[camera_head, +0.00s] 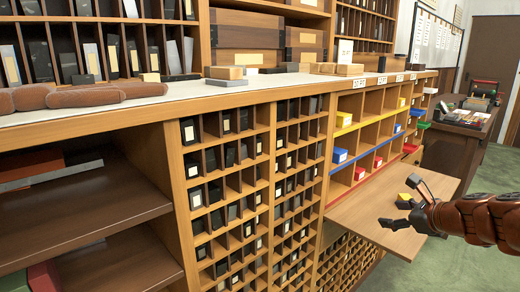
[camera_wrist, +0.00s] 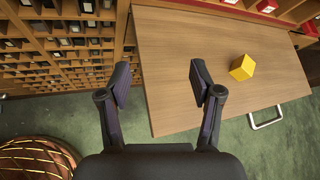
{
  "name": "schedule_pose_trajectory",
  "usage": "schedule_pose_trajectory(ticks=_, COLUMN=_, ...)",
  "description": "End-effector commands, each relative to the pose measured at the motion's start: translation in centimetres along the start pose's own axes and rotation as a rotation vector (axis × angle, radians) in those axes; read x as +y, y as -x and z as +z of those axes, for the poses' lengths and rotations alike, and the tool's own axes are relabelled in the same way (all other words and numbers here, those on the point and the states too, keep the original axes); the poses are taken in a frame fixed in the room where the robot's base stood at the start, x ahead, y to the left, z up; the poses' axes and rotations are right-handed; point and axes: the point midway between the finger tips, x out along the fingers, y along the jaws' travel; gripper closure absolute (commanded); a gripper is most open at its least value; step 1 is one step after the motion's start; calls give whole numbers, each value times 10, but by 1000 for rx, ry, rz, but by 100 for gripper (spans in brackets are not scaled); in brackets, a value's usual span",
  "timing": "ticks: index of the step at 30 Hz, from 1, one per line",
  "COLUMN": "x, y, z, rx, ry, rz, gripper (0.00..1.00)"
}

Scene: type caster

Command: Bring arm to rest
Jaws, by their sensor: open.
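My gripper (camera_head: 402,207) is at the right in the head view, above the pull-out wooden board (camera_head: 352,218). In the wrist view my gripper (camera_wrist: 160,85) has its two fingers wide apart with nothing between them. A yellow block (camera_wrist: 242,67) lies on the board (camera_wrist: 175,60) to the right of the fingers. In the head view a small yellow block (camera_head: 404,198) shows partly behind the gripper.
The board sticks out below colour-edged shelves holding blue (camera_head: 339,155) and red (camera_head: 359,173) boxes. Pigeonholes with dark blocks (camera_head: 193,170) fill the cabinet. A metal handle (camera_wrist: 266,118) sticks out at the board's edge. Green floor (camera_head: 445,262) is open at the right.

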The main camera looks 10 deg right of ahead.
Motion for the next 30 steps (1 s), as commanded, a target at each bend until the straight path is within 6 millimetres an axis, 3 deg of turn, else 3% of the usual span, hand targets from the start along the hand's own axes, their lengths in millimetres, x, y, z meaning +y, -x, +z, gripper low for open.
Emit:
schedule_pose_trajectory(ticks=1, x=18, y=5, z=30, rx=2, ry=97, rz=56, gripper=36)
schedule_pose_trajectory(ticks=6, x=104, y=17, z=91, rx=2, ry=488, rz=288, gripper=36)
schedule_pose_trajectory(ticks=10, x=168, y=42, z=120, rx=-10, ry=801, rz=475, gripper=36)
schedule_pose_trajectory(ticks=15, x=236, y=91, z=134, rx=-41, ry=1185, rz=720, gripper=36)
schedule_pose_trajectory(ticks=22, x=288, y=179, z=129, rx=-105, ry=1651, rz=1058, gripper=36)
schedule_pose_trajectory(ticks=27, x=295, y=243, z=117, rx=-155, ry=1920, rz=1294, gripper=36)
schedule_pose_trajectory(ticks=30, x=294, y=271, z=109, rx=-184, ry=2016, rz=1407, gripper=36)
